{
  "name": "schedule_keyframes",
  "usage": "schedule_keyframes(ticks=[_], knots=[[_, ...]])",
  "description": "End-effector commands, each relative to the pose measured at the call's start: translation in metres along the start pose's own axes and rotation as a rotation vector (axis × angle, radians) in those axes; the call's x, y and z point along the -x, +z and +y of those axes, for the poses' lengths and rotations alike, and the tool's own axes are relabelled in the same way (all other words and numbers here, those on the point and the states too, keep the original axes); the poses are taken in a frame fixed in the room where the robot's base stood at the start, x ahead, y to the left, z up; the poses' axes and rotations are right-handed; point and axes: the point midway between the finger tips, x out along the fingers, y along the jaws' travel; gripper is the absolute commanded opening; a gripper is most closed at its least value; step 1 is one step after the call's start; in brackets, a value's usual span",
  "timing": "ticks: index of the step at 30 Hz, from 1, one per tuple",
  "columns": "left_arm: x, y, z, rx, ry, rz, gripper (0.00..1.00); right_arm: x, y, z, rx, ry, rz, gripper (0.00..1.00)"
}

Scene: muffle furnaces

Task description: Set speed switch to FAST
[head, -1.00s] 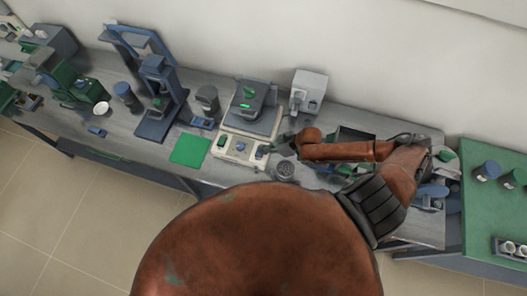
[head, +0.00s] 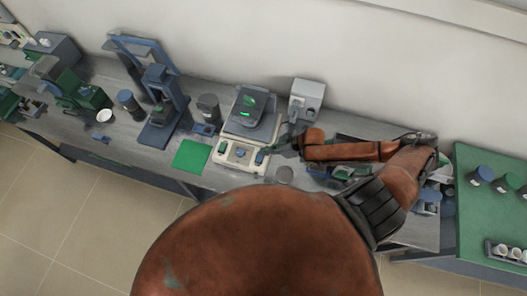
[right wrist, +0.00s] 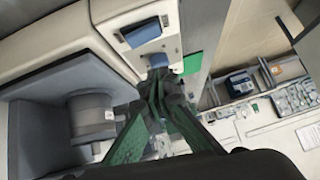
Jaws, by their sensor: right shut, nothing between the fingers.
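The cream control unit (head: 240,157) stands on the grey bench with a green control and two blue ones on its front panel. I cannot read which is the speed switch or its setting. My right gripper (head: 270,148) reaches in from the right, its tips by the rightmost blue control (head: 259,158). In the right wrist view the gripper (right wrist: 160,82) is shut and empty. Its tips are at a blue control (right wrist: 155,61) and partly cover it; contact cannot be told. A larger blue rectangular part (right wrist: 140,32) lies beyond. My left gripper is not in view.
A dark platform with a lit green display (head: 248,103) stands behind the panel. A grey device (head: 306,100) is to its right. A green mat (head: 191,156) lies left of the unit. A blue-framed stand (head: 160,125) is further left.

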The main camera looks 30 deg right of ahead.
Motion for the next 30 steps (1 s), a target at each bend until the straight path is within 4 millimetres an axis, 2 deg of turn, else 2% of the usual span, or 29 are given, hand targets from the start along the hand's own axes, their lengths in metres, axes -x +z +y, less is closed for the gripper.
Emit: schedule_keyframes(ticks=[1,6,12,18,30], knots=[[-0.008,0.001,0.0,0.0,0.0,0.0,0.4,0.011,0.009,-0.002,-0.001,-0.001,-0.009,0.0],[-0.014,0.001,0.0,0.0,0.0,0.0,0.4,0.045,0.009,-0.008,-0.001,-0.001,-0.009,0.0],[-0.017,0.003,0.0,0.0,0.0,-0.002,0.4,0.07,0.008,-0.012,-0.002,0.0,-0.007,0.0],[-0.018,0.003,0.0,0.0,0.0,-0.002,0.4,0.078,0.006,-0.014,-0.002,-0.002,-0.005,0.0],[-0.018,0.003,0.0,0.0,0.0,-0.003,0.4,0.078,0.006,-0.013,-0.002,-0.001,-0.004,0.0]])
